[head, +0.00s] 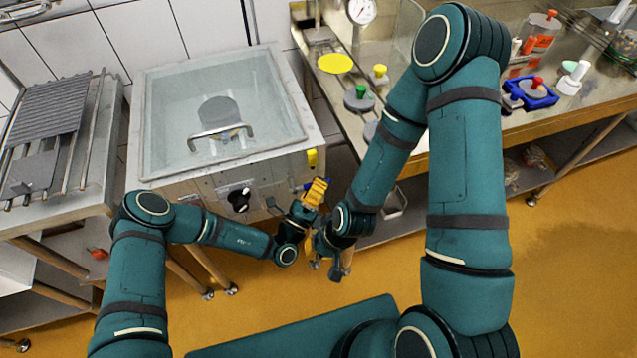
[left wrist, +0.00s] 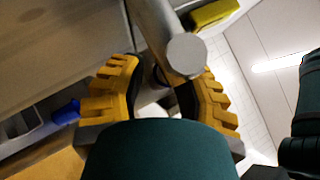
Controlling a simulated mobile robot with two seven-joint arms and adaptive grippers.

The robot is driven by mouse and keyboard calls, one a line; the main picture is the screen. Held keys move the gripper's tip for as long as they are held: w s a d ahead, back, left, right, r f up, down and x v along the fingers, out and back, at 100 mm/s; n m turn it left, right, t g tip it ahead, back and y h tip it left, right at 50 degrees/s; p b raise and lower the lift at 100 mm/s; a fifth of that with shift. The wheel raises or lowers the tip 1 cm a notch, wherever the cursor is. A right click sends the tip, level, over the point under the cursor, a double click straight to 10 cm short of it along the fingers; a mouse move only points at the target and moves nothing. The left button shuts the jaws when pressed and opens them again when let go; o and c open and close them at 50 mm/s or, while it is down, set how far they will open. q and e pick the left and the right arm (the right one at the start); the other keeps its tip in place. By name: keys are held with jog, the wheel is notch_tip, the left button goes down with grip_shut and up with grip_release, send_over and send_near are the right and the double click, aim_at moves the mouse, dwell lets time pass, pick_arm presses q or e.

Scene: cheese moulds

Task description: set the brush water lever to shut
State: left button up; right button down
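A yellow lever (head: 312,157) stands at the right front corner of the glass-topped basin; it also shows in the left wrist view (left wrist: 214,12). A small blue part (head: 309,186) shows below it, and a blue piece is at the left of the left wrist view (left wrist: 65,110). I cannot tell which of these is the brush water lever. My left gripper (head: 316,192) has yellow fingers, close below the yellow lever. In the left wrist view its fingers (left wrist: 162,95) are apart, with a grey metal pipe end (left wrist: 187,55) in front. My right gripper (head: 335,265) hangs lower; its fingers are unclear.
The basin (head: 160,180) has a front panel with a black knob (head: 239,199). A steel bench (head: 340,105) with a gauge (head: 362,10), moulds and bottles stands to the right. A rack (head: 60,185) stands left. Yellow floor is free at the lower right.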

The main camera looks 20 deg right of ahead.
pick_arm(q)
jog(key=shift+o, duration=0.2)
jog(key=shift+d, duration=0.1)
grip_shut()
jog(key=shift+r, duration=0.1)
